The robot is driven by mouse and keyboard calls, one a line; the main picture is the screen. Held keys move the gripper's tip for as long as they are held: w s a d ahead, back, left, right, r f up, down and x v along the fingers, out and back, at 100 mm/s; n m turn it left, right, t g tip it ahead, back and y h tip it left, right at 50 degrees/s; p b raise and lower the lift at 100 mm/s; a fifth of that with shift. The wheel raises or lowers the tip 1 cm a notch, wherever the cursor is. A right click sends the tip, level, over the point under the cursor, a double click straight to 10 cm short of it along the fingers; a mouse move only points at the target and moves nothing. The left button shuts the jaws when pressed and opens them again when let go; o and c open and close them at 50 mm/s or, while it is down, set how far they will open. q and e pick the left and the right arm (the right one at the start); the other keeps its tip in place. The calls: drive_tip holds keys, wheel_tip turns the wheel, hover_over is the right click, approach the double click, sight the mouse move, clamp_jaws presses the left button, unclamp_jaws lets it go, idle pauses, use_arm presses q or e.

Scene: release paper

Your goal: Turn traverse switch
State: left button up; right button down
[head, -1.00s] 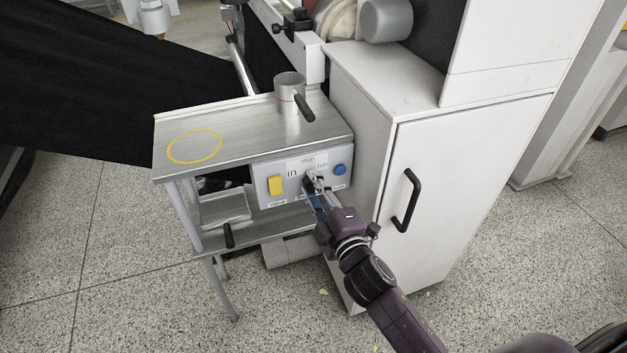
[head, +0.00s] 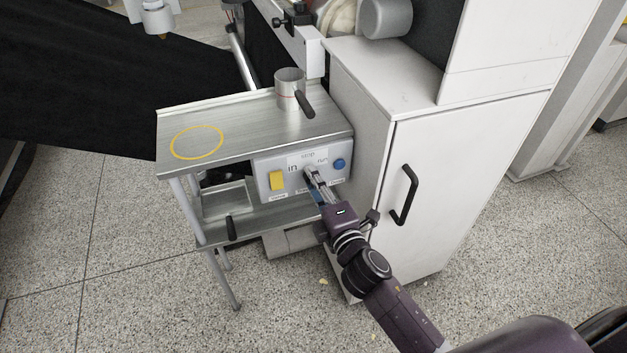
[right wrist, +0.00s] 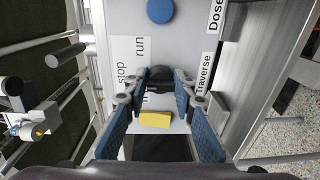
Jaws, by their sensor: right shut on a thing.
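The traverse switch (right wrist: 161,77) is a black knob on the grey control box (head: 262,186), between the labels "in", "stop" and "run". The "Traverse" label (right wrist: 204,75) is beside it in the right wrist view. My right gripper (head: 312,174) is at the front of the box and hides most of the switch in the head view. In the right wrist view its blue-padded fingers (right wrist: 158,86) are shut on the switch, one on each side. Which label the switch points to I cannot tell. My left gripper is not in view.
A yellow button (head: 277,180) and a blue button (head: 340,164) flank the switch. A metal cup with a black handle (head: 290,90) stands on the steel shelf (head: 240,125) above. A white cabinet (head: 450,180) with a black handle is close on the right.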

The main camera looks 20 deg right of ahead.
drive_tip(key=c, duration=1.6)
unclamp_jaws()
drive_tip(key=s, duration=0.8)
drive_tip(key=s+d, duration=0.1)
drive_tip(key=s, duration=0.3)
drive_tip(key=shift+r, duration=0.3)
